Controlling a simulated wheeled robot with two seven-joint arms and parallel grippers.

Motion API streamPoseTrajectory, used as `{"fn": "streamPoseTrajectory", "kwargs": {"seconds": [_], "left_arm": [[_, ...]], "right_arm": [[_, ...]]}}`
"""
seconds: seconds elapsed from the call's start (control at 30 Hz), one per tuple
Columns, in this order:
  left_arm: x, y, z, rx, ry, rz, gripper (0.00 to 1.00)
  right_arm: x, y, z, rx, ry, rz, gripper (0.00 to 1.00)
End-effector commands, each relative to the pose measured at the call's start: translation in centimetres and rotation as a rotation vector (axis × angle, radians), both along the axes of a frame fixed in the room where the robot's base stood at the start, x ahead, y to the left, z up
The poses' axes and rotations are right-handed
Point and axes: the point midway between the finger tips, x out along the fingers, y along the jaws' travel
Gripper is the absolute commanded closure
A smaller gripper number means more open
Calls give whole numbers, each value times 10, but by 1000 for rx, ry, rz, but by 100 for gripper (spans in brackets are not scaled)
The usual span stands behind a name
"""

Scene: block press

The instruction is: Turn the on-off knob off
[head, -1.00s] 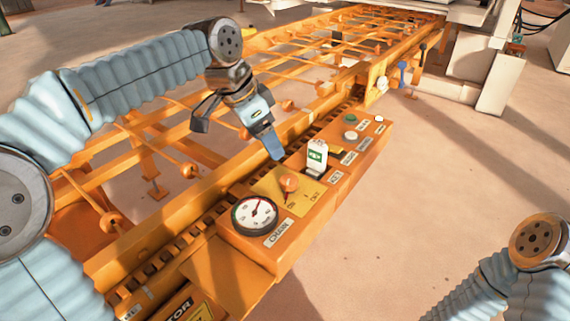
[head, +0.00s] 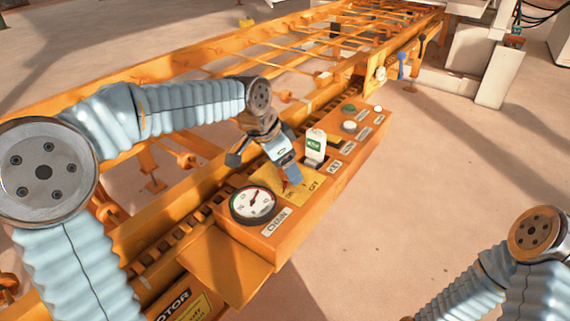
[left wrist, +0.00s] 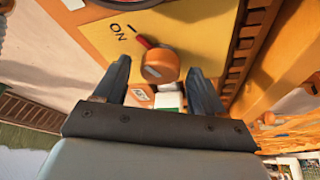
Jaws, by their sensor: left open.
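The orange on-off knob (left wrist: 158,64) sits on a yellow plate (left wrist: 185,32) of the control box. Its red pointer is turned toward the ON mark. In the head view the knob (head: 284,185) is largely hidden by my left gripper (head: 291,174). In the left wrist view my left gripper (left wrist: 157,78) is open, with one finger on each side of the knob's near part. I cannot tell whether either finger touches it. My right arm shows at the lower right of the head view, but its gripper is out of view.
A round gauge (head: 253,204) sits beside the plate, nearer me. A white and green switch (head: 315,146) stands just beyond the knob, close to the gripper. A green button (head: 348,109) is farther along the box. Floor to the right is clear.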

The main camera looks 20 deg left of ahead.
Motion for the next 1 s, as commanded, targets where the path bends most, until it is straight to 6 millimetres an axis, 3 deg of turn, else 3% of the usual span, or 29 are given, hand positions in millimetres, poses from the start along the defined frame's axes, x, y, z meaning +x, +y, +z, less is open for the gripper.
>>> {"fn": "streamPoseTrajectory", "kwargs": {"seconds": [0.03,0.37,0.67,1.0], "left_arm": [[0,0,0,0,0,0,35],[0,0,1,0,0,0,84],[-1,0,0,0,0,38,84],[-1,-2,0,0,-3,257,84]], "right_arm": [[0,0,0,0,0,0,57],[0,0,0,0,0,0,57],[0,0,-1,0,0,0,57],[1,-2,-8,-3,-1,-4,57]]}}
